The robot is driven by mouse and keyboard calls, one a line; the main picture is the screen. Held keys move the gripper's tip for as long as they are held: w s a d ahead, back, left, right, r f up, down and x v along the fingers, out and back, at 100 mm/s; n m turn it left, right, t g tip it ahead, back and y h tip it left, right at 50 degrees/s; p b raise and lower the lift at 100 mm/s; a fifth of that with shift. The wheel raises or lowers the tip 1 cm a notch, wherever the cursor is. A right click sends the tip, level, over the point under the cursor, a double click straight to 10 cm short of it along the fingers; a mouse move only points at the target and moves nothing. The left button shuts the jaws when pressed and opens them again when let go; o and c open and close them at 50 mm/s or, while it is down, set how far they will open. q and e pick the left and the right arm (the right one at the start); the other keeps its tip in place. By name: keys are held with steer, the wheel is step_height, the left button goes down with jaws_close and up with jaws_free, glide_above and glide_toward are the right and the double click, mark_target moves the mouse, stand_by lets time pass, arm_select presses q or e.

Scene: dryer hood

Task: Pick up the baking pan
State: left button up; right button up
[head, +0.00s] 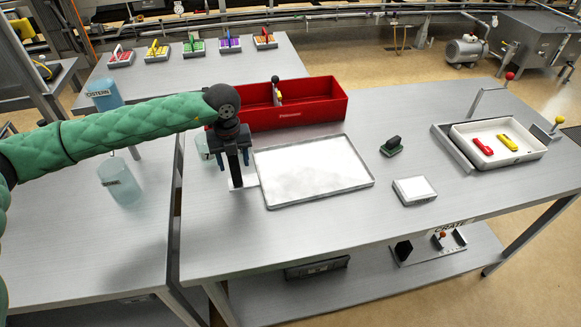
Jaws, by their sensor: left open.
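The baking pan (315,172) is a shallow, pale rectangular tray with a thin metal rim, flat on the grey metal table. A small light patch beside its left edge may be a tab; I cannot tell. My left gripper (236,182) points down at the left edge of the pan. Its dark jaws are open, and it hides part of the table and the pan's left corner. I cannot tell whether a finger touches the pan. My right gripper is not in view.
A red divided toolbox (305,108) stands right behind the pan. A white tray (520,152) holds red and yellow items. The table in front of the pan is clear.

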arm_select(q)
steer(key=shift+c, duration=0.2)
steer(key=c, duration=1.1)
jaws_close()
